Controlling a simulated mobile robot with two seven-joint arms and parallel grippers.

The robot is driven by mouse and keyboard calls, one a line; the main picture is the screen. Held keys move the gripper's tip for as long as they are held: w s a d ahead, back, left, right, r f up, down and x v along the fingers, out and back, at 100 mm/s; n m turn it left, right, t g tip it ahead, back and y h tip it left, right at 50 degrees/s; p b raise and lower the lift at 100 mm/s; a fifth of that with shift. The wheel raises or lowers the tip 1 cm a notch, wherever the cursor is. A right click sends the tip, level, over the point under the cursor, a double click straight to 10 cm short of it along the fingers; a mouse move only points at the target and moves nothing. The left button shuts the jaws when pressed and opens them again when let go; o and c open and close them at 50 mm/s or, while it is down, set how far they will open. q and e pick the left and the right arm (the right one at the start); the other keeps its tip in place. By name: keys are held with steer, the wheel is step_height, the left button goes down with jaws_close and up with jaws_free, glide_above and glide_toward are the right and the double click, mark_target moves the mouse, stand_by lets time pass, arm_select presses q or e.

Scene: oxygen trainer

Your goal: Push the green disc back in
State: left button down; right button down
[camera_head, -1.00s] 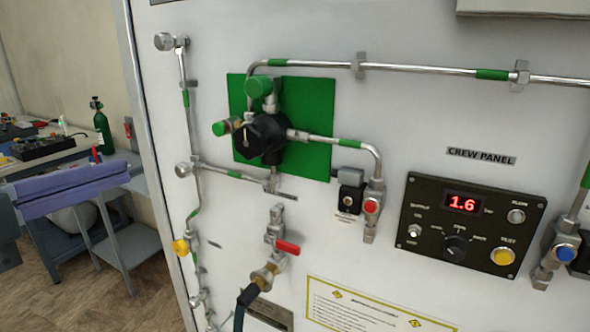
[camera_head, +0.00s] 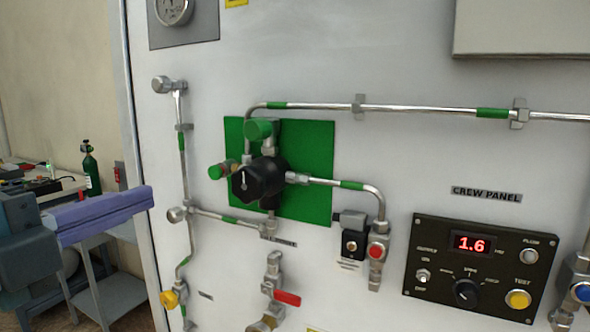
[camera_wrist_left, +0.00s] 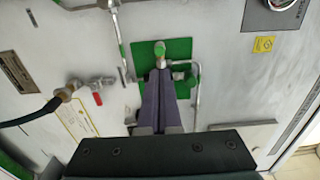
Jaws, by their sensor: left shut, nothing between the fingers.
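A small round green disc (camera_head: 215,172) sits on a brass stem at the left side of the black regulator knob (camera_head: 258,180). A larger green cap (camera_head: 258,130) is above the knob. Both are in front of a green square plate (camera_head: 315,170) on the white wall. My left gripper (camera_head: 151,196), with purple fingers, is shut and empty, left of the plate in the head view and apart from the disc. In the left wrist view the shut fingers (camera_wrist_left: 160,72) line up with the disc and its brass stem (camera_wrist_left: 159,48) and hide the regulator. My right gripper is not in view.
Steel pipes (camera_head: 420,109) run around the regulator. A red-handled valve (camera_head: 287,298) is below it, and a crew panel (camera_head: 480,265) reading 1.6 is at the right. A bench with a green bottle (camera_head: 90,170) stands behind my left arm.

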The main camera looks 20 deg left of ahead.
mark_target(212, 177)
arm_select(q)
steer(key=w, duration=0.3)
steer(key=w+p, duration=0.1)
steer(key=w, duration=0.2)
steer(key=w+p, duration=0.1)
steer(key=w, duration=0.2)
steer(key=shift+w+d, duration=0.35)
steer(key=shift+d, duration=0.05)
steer(key=shift+w, duration=0.1)
steer(key=shift+w+f, duration=0.1)
steer(key=shift+w, duration=0.65)
steer(key=shift+a+f, duration=0.1)
steer(key=shift+f, duration=0.15)
